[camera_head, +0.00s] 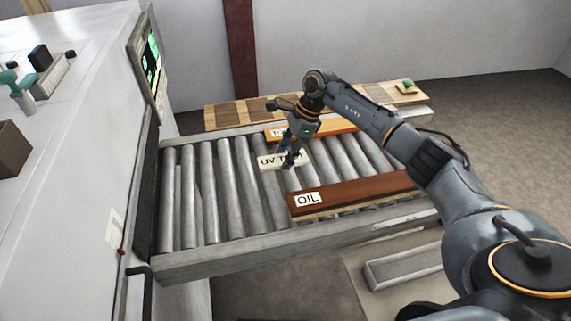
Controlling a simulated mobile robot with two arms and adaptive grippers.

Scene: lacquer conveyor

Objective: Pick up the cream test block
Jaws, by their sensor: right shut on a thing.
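The cream test block (268,163), with a label beginning "UV T", is at the middle of the roller conveyor (200,252). My right gripper (289,160) reaches it from above and is shut on it. The fingers cover part of the label. I cannot tell whether the block rests on the rollers or is slightly above them. My left gripper is not in view.
A red-brown board (345,193) labelled "OIL" lies across the rollers, nearer than the block. An orange board (340,127) lies behind the gripper. A white machine (75,150) with a screen (150,60) stands at the left. The left rollers are clear.

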